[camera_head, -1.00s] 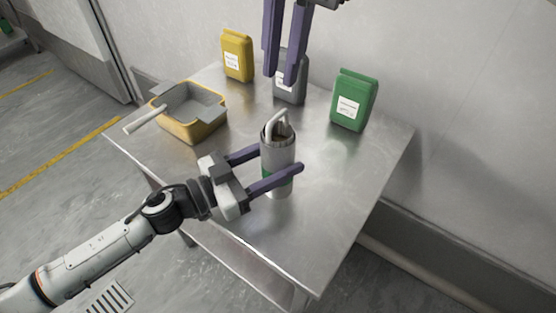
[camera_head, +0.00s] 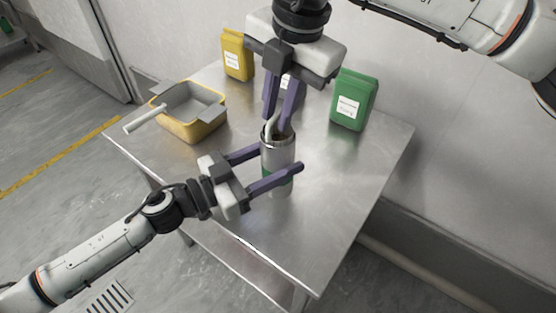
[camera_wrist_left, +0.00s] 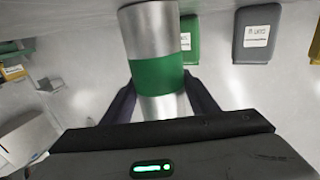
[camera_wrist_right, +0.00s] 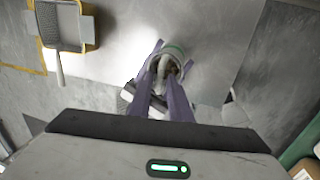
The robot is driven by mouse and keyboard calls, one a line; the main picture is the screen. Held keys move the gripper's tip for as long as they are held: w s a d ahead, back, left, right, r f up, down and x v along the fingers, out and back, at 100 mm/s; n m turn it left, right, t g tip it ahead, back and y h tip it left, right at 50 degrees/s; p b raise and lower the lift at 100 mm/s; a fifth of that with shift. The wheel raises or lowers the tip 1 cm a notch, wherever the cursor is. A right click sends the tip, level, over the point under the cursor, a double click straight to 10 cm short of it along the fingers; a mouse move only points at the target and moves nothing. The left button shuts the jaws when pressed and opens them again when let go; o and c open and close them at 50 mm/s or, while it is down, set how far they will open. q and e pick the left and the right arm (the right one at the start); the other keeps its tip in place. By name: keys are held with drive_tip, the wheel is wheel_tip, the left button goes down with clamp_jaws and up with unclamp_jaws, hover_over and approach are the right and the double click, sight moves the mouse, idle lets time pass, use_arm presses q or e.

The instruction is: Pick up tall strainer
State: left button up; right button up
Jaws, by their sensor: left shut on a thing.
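A silver cylinder with a green band (camera_head: 277,158) stands upright near the middle of the metal table. A pale hooked handle (camera_head: 271,127) rises from its open top; whatever is below the handle is hidden inside, so I cannot tell if it is the tall strainer. My left gripper (camera_head: 279,160) is shut on the cylinder, a finger on each side; the left wrist view shows the green band (camera_wrist_left: 160,72) between them. My right gripper (camera_head: 278,112) points down at the cylinder's mouth, open, its fingers on either side of the handle (camera_wrist_right: 160,68).
A yellow pan (camera_head: 190,128) with a grey mesh strainer (camera_head: 190,100) and pale handle sits at the table's left. A yellow bag (camera_head: 237,58), a mostly hidden grey bag and a green bag (camera_head: 353,98) stand along the back. The table's right front is clear.

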wheel_tip(320, 180, down, 2)
drive_tip(key=shift+w+a, duration=0.1)
drive_tip(key=shift+a, duration=0.05)
clamp_jaws()
drive_tip(key=shift+r, duration=0.1)
idle(1.2)
